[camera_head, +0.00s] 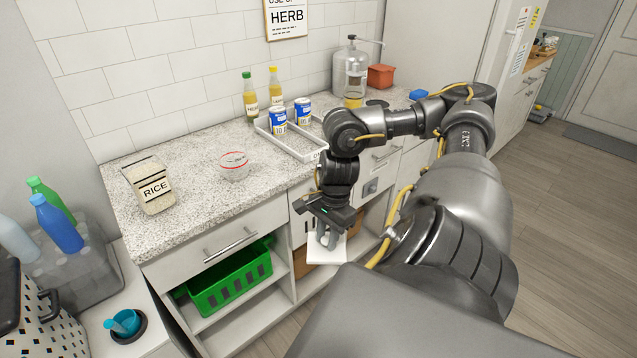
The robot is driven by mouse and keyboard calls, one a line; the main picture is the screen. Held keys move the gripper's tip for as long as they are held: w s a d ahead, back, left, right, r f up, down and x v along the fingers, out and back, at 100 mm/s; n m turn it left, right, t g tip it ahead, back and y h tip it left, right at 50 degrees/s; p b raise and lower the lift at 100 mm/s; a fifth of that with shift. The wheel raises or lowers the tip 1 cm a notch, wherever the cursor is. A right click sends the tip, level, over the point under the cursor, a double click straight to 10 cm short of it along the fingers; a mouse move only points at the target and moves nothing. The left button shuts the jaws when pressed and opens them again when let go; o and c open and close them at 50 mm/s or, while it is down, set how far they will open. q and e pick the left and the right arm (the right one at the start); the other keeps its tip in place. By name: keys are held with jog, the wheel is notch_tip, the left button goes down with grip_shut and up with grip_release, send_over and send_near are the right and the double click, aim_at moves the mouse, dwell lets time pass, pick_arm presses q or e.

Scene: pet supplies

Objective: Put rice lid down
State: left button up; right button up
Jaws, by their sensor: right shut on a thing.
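A clear rice container (153,188) with a black-on-white RICE label stands on the left part of the granite counter. Its top looks uncovered, with pale rice inside. My right gripper (327,238) is shut on a flat white lid (341,251), which hangs in front of the counter's front edge, lower than the counter top. The fingers hide part of the lid. My left gripper is not in view.
A clear bowl with a red rim (234,166) stands on the counter (195,205), right of the rice container. A white tray (288,146) with blue cans, two bottles (250,104) and a dispenser stand farther right. Counter around the bowl is bare. A green basket (232,283) sits below.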

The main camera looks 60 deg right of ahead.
jog(key=w+a+f+n, duration=0.2)
jog(key=a+n, duration=0.1)
jog(key=a, duration=0.4)
jog(key=w+a+f+n+g, duration=0.1)
jog(key=a+f+n, duration=0.15)
jog(key=a, duration=0.45)
jog(key=w+a+f+n, duration=0.1)
jog(key=w+a+n, duration=0.1)
jog(key=a+n, duration=0.35)
jog(key=w+a+r+n+g+h, duration=0.1)
jog(key=w+a+r+n, duration=0.3)
jog(key=w+r, duration=0.6)
jog(key=a+r, duration=0.1)
jog(key=a, duration=0.1)
jog(key=shift+w+a+n, duration=0.15)
jog(key=shift+a+n, duration=0.15)
